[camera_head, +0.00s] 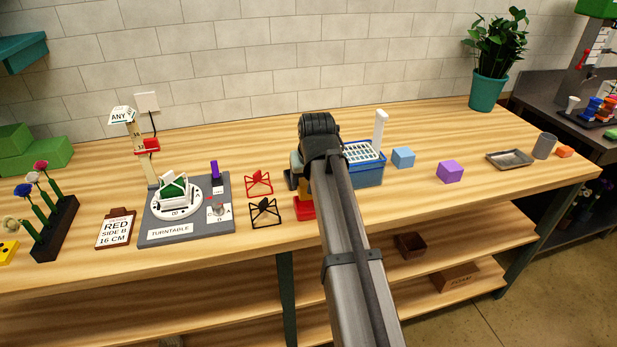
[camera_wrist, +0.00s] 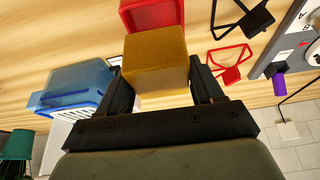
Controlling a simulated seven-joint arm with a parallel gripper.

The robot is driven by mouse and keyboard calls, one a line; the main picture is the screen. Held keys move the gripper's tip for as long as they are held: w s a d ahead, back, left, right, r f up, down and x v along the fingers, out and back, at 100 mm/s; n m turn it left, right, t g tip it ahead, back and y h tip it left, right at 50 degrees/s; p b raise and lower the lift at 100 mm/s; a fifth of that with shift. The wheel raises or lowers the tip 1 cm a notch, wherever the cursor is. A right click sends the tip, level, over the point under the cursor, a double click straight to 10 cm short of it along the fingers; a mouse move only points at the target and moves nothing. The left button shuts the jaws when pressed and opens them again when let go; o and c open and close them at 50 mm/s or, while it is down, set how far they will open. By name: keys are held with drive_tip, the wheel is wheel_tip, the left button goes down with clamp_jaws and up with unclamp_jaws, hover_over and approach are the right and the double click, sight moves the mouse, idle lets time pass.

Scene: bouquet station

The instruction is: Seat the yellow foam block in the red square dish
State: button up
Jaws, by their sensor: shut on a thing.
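The yellow foam block (camera_wrist: 156,62) is between the two fingers of my gripper (camera_wrist: 163,84) in the wrist view, and the gripper is shut on it. The red square dish (camera_wrist: 152,14) shows just beyond the block, partly covered by it. I cannot tell whether the block touches the dish. In the head view the dish (camera_head: 304,208) peeks out left of my arm near the front of the bench. My arm hides most of the dish and the block there.
Left of the dish stand a black wire stand (camera_head: 265,213), a red wire stand (camera_head: 258,183) and the grey turntable board (camera_head: 158,236). A blue basket (camera_head: 367,176) is close on the right. Blue (camera_head: 403,157) and purple (camera_head: 450,171) blocks lie farther right, with bare bench in front.

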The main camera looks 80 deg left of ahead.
drive_tip(key=shift+f, duration=2.3)
drive_tip(key=shift+f, duration=0.1)
drive_tip(key=o, duration=1.2)
drive_tip(key=shift+o, duration=0.5)
drive_tip(key=shift+r, duration=3.55)
